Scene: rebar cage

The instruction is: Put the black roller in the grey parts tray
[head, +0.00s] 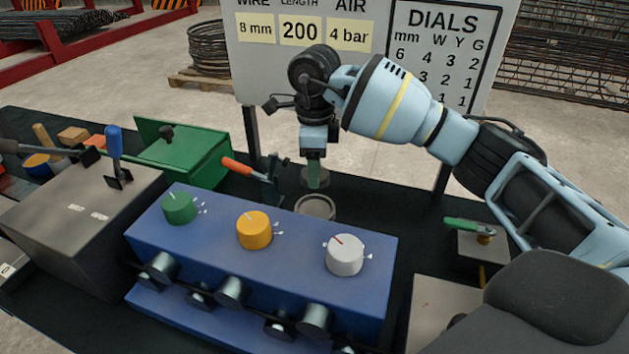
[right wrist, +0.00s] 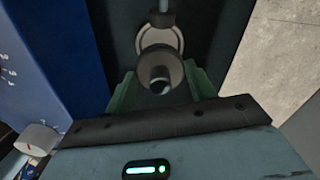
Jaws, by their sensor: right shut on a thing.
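My right gripper (head: 315,178) points down behind the blue box, its green fingers shut on a dark round part. In the right wrist view this part, apparently the black roller (right wrist: 160,72), shows end-on with a hole in its face, between the green fingers of the gripper (right wrist: 160,88). A round, shallow grey dish (head: 316,208) stands just below and in front of the fingers. It also shows beyond the roller in the right wrist view (right wrist: 160,36). I cannot tell whether this is the parts tray. My left gripper is not in view.
The blue box (head: 290,240) has three dials on top and several rollers along its front. An orange-handled clamp (head: 265,175) stands just left of the gripper. A green box (head: 183,155), a grey lever box (head: 85,220) and a sign board (head: 270,70) are nearby.

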